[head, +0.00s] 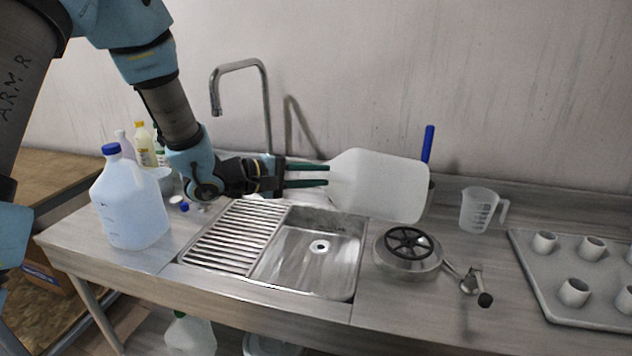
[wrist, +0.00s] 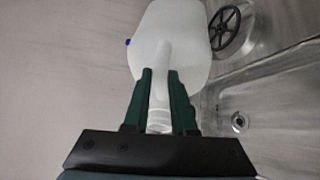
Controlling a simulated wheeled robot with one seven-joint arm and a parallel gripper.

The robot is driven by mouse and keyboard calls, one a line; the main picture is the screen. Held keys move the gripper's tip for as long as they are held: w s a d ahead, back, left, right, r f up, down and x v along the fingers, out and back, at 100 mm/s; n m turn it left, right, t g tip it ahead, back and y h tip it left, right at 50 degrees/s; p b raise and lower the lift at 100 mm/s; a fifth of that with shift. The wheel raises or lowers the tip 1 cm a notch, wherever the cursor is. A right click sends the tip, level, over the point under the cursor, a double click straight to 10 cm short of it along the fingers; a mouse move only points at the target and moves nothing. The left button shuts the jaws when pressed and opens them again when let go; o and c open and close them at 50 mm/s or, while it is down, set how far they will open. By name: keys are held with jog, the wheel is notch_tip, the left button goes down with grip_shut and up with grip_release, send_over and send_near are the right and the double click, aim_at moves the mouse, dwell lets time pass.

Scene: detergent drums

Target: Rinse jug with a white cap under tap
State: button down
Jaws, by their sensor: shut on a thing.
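A white translucent jug (head: 377,184) lies on its side in the air above the right part of the sink (head: 352,262). My gripper (head: 328,175) is shut on its neck and handle end. In the wrist view the jug (wrist: 180,38) extends beyond the fingers (wrist: 160,75), and its ribbed white neck shows between them. I cannot tell whether a cap is on it.
A blue-capped jug (head: 130,205) of pale blue liquid stands left of the ribbed drainboard (head: 232,238). Right of the basin are a round device with a black handwheel (head: 409,243), a measuring jug (head: 478,210) and a tray (head: 545,290) with several small cups. Bottles stand behind at left.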

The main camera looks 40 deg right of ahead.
jog(key=shift+f+n+g+h+b, duration=0.1)
jog(key=shift+n+g+h+b, duration=0.2)
jog(key=shift+h+b, duration=1.1)
jog(key=shift+f+n+g+h+b, duration=0.1)
jog(key=shift+n+g+h+b, duration=0.5)
jog(key=shift+b, duration=1.45)
jog(key=shift+n+t+h+b, duration=0.8)
jog(key=shift+n+h+b, duration=1.1)
jog(key=shift+h+b, duration=0.7)
jog(key=shift+n+t+h+b, duration=0.6)
jog(key=shift+n+h, duration=0.3)
jog(key=shift+h, duration=0.1)
jog(key=shift+r+n+t+h, duration=0.2)
jog(key=shift+n+t+h, duration=0.1)
jog(key=shift+n+t, duration=0.1)
